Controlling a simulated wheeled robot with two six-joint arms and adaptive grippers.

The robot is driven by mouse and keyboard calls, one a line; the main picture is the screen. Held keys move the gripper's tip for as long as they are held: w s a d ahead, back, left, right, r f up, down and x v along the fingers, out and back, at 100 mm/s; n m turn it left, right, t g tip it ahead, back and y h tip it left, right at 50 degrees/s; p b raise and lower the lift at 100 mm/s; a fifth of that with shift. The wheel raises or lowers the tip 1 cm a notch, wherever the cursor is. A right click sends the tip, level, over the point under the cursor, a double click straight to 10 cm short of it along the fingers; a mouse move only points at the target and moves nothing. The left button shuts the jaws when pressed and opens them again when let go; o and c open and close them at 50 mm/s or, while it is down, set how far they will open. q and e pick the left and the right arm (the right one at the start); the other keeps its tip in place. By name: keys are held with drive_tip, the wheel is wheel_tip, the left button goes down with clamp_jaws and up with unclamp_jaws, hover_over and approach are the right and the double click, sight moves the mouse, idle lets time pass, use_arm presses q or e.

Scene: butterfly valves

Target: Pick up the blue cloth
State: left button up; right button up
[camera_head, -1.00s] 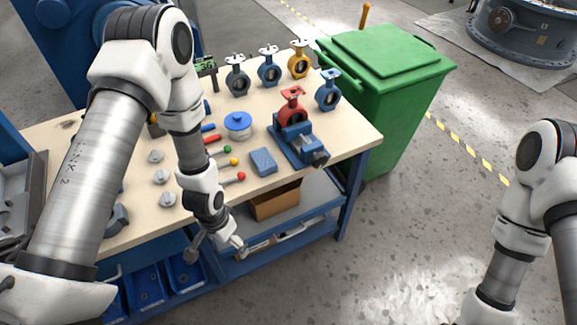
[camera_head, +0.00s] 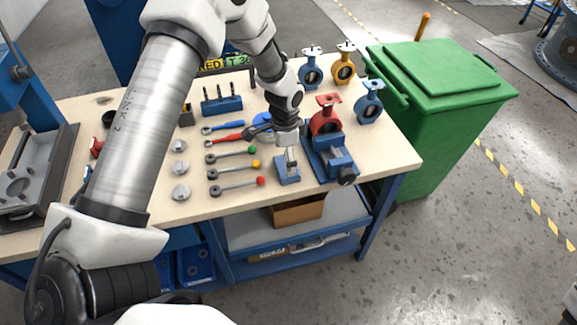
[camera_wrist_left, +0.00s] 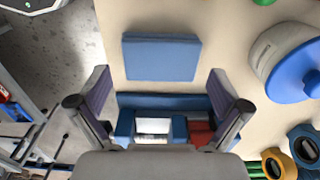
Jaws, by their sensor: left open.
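The blue cloth (camera_head: 289,178), a small folded flat rectangle, lies on the workbench near its front edge, left of the blue vise (camera_head: 333,160). My left gripper (camera_head: 287,155) is just above it and hides part of it in the head view. In the left wrist view the whole cloth (camera_wrist_left: 161,57) shows just beyond the fingertips, roughly centred between them. The left gripper (camera_wrist_left: 159,78) is open with nothing between its fingers; whether it touches the cloth cannot be told.
The vise holds a red valve (camera_head: 325,120). Blue and yellow valves (camera_head: 344,68) stand behind. Wrenches with coloured ends (camera_head: 235,186) lie left of the cloth. A blue-lidded round container (camera_wrist_left: 290,62) is nearby. A green bin (camera_head: 440,100) stands right of the bench.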

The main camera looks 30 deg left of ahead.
use_arm(q)
drive_tip(key=f, duration=0.4)
drive_tip(key=shift+w+d, duration=0.15)
drive_tip(key=shift+w, duration=0.15)
drive_tip(key=shift+s+r, duration=0.15)
drive_tip(key=c, duration=0.7)
drive_tip(key=shift+r, duration=0.1)
drive_tip(key=shift+r, duration=0.55)
wheel_tip(320, 180, up, 2)
drive_tip(key=shift+r+b, duration=0.15)
drive_tip(key=shift+b, duration=0.25)
drive_tip(key=s+d+r+b, duration=0.1)
drive_tip(key=s+d+b, duration=0.2)
drive_tip(key=s+d, duration=0.4)
drive_tip(key=s, duration=0.7)
drive_tip(key=shift+s+r, duration=0.2)
